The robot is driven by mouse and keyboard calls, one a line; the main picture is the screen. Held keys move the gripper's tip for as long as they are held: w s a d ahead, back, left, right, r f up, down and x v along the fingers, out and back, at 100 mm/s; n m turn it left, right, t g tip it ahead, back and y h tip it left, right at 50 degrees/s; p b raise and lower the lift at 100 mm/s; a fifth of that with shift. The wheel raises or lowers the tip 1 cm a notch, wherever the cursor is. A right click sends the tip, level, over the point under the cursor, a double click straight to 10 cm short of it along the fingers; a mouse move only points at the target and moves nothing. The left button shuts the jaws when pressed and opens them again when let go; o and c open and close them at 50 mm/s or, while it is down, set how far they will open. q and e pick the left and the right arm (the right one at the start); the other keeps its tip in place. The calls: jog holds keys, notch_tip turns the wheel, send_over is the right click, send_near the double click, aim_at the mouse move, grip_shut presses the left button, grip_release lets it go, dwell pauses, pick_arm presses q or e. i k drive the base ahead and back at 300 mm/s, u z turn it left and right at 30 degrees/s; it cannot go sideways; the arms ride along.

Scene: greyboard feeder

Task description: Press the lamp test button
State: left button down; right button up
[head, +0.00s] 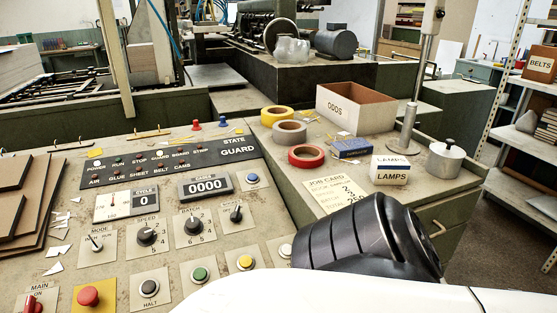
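The control panel (120,262) fills the lower left of the head view. An indicator lamp strip (150,163) runs along the panel's top. A white and black arm part of mine covers the lower right; it hides part of the panel's edge. Neither gripper is visible.
A red button (89,296) on a yellow plate and several rotary knobs share the panel. Tape rolls (290,132), an ODDS box (355,108), a LAMPS box (390,170) and a metal pot (445,160) stand on the bench to the right. Cardboard sheets (25,205) lie left.

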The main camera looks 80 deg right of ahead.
aim_at(287, 249)
jog(key=z, duration=2.25)
jog(key=k, duration=0.15)
jog(key=z, duration=0.2)
